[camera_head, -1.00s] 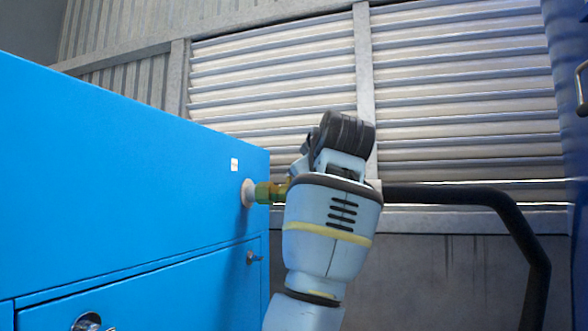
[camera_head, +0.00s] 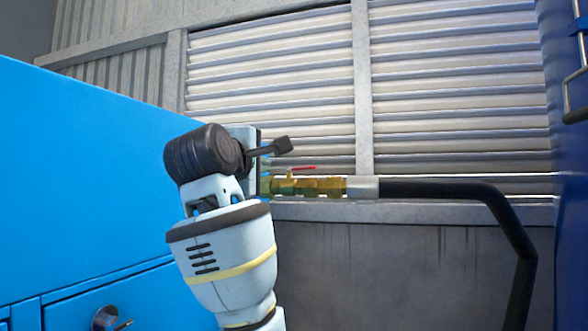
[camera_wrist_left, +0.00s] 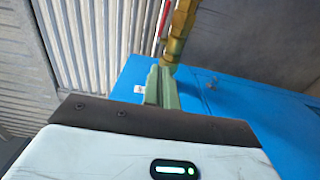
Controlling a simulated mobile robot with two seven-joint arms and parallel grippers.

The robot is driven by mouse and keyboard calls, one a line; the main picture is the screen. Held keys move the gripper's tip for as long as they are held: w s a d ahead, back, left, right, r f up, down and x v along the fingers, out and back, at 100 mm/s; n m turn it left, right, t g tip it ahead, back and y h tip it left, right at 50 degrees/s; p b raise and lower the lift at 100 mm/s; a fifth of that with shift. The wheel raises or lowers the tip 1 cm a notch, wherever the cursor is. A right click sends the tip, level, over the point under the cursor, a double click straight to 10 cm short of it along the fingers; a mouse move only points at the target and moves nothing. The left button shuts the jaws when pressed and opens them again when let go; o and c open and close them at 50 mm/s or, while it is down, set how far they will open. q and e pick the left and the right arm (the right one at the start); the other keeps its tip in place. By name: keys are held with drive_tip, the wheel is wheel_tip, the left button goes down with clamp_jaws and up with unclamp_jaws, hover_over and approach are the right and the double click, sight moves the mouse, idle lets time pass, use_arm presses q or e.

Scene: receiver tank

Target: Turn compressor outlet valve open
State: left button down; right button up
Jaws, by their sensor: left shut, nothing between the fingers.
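The compressor outlet valve (camera_head: 310,186) is a brass fitting between the blue compressor cabinet and a black hose. Its thin red lever (camera_head: 296,168) sits on top and looks roughly in line with the pipe. In the left wrist view the brass valve (camera_wrist_left: 179,32) is at the top, with the red lever (camera_wrist_left: 165,20) beside it. My left gripper (camera_head: 266,168) is at the cabinet end of the valve, its fingers mostly hidden behind its own body. In the wrist view its greenish fingers (camera_wrist_left: 162,82) are together and empty, pointing toward the valve; contact cannot be told. My right gripper is not in view.
The blue cabinet (camera_head: 85,190) fills the left side. The black hose (camera_head: 440,188) runs right from the valve and bends down. A louvred wall (camera_head: 460,110) stands behind. A dark blue tank or door (camera_head: 562,220) stands at the right edge. Space below the hose is open.

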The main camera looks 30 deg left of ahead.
use_arm(q)
approach(299, 169)
drive_tip(key=w+a, duration=0.2)
drive_tip(key=a, duration=0.1)
drive_tip(key=shift+w+d, duration=0.3)
drive_tip(key=shift+w, duration=0.3)
drive_tip(key=shift+w+d, duration=0.25)
drive_tip(key=shift+w, duration=0.4)
drive_tip(key=shift+w+d, duration=0.3)
drive_tip(key=shift+w, duration=0.2)
drive_tip(key=shift+w, duration=0.15)
